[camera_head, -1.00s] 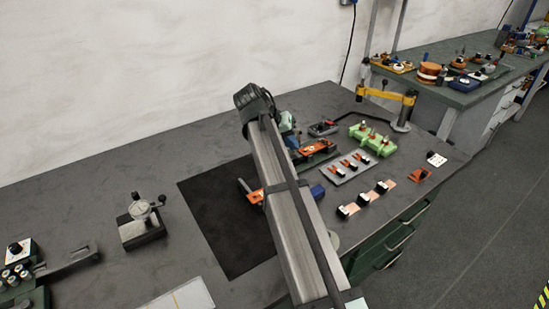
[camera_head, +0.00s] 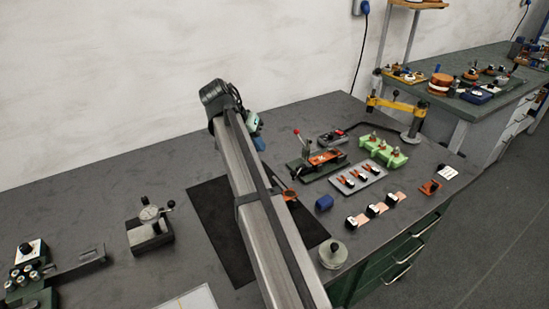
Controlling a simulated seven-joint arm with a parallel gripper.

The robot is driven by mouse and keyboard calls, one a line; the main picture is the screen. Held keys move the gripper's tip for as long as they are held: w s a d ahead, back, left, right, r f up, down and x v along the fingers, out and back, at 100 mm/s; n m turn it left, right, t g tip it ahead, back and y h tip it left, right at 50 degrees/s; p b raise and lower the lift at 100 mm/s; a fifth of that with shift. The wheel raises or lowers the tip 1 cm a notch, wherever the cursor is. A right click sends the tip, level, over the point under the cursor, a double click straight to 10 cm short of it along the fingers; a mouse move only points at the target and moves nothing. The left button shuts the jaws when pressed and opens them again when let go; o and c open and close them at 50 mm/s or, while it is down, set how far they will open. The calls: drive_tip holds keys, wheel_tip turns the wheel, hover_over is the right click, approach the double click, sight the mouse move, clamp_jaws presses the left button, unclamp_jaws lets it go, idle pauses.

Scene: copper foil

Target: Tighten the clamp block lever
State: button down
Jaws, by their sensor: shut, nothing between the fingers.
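A clamp fixture (camera_head: 318,166) stands on the bench right of my arm, in the head view. It has a dark green base and an orange-copper piece on top. A thin lever with a red ball knob (camera_head: 297,132) stands up steeply at its left end; I take this for the clamp lever. How tight it is cannot be told. My arm crosses the middle of the view, and its blue wrist part (camera_head: 259,143) shows just left of the fixture. My gripper's fingers are hidden behind the arm.
A dark mat (camera_head: 221,226) lies under the arm, with an orange and black item (camera_head: 287,194) partly hidden there. A blue block (camera_head: 324,203), a grey tray (camera_head: 371,180) and green blocks (camera_head: 381,149) stand to the right. A dial gauge stand (camera_head: 151,231) is at left.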

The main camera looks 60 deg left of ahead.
drive_tip(key=x, duration=0.9)
drive_tip(key=shift+w+d+f, duration=0.1)
drive_tip(key=shift+w+f, duration=0.05)
drive_tip(key=shift+f, duration=0.05)
drive_tip(key=shift+w+d+f, duration=0.5)
drive_tip(key=shift+w+d, duration=0.2)
drive_tip(key=shift+d, duration=0.05)
drive_tip(key=shift+w+d+f, duration=0.35)
drive_tip(key=shift+w+d, duration=0.15)
drive_tip(key=shift+w, duration=0.15)
drive_tip(key=shift+d, duration=0.15)
